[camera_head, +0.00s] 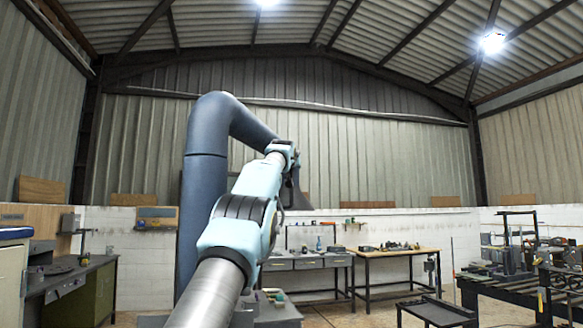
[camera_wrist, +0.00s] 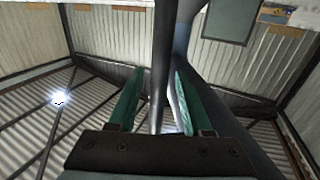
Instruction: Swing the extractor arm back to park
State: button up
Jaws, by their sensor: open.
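The extractor arm (camera_head: 205,180) is a thick blue-grey duct. In the head view it rises upright, bends over at the top and slopes down to the right behind my arm. A dark grey hood (camera_head: 296,192) shows partly below the end of my arm. In the wrist view, my gripper (camera_wrist: 158,74) is open, with green-lined fingers apart. A slim grey bar (camera_wrist: 163,35) runs between the fingers in the picture; I cannot tell whether either finger touches it. The duct (camera_wrist: 235,125) passes behind the right finger. My fingertips are hard to make out in the head view.
Workbenches (camera_head: 395,258) with small items stand along the back wall. A dark bench (camera_head: 75,275) is at the left, and a dark metal table with equipment (camera_head: 510,285) at the right. A low dark table (camera_head: 437,312) stands in front.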

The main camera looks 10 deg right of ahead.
jog(key=b+v, duration=1)
jog(key=b, duration=0.1)
jog(key=shift+s, duration=0.4)
jog(key=shift+a, duration=0.1)
